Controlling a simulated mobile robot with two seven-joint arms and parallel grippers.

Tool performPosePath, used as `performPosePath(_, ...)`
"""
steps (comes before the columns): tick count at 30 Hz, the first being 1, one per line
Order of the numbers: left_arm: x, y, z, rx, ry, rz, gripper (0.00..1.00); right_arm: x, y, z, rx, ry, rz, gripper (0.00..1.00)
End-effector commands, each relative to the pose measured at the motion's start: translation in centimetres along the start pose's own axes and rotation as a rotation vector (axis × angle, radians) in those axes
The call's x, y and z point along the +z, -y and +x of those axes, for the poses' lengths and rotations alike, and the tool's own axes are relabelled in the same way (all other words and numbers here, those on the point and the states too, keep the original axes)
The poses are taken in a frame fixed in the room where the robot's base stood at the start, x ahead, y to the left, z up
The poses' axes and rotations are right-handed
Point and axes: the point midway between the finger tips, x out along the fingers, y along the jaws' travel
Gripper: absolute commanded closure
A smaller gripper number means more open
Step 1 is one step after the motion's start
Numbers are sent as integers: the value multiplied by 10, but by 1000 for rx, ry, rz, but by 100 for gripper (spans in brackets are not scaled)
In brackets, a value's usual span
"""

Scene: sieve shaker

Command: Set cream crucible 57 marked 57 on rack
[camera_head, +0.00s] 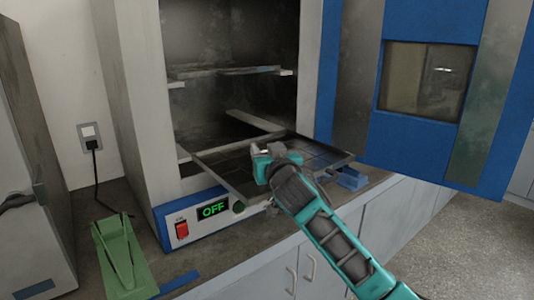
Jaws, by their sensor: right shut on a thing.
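My right gripper (266,158) comes in from the lower right and is over the pulled-out dark rack (222,173). It is shut on a small pale thing, which looks like the cream crucible (263,151); the fingers hide most of it, and no number can be read. I cannot tell whether the crucible touches the rack. The rack sticks out of the open oven (130,110), with a grid of dark squares on it. My left gripper is not in view.
The oven's blue door (345,90) stands open to the right. A display (213,209) reads OFF beside a red switch (182,229). A green holder (122,262) is on the counter at lower left. A blue block (352,179) lies right of the rack.

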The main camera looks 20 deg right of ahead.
Motion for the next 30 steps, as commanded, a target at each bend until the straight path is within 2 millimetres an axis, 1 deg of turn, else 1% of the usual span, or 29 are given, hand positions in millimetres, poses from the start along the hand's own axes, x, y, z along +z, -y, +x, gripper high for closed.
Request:
performPosePath(8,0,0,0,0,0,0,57,0,0,1,-1,-2,1,82)
performPosePath(12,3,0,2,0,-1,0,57,5,0,1,0,-2,1,82)
performPosePath(13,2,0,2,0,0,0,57,4,0,1,0,-2,1,49)
performPosePath(18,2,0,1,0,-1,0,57,4,0,1,0,-1,1,32)
performPosePath(20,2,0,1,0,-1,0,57,4,0,1,0,-1,1,27)
performPosePath(21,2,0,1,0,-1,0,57,4,0,1,0,-1,1,26)
performPosePath(27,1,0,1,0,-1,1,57,3,0,1,0,-1,0,26)
performPosePath(30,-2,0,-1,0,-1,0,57,-2,0,0,0,-2,0,26)
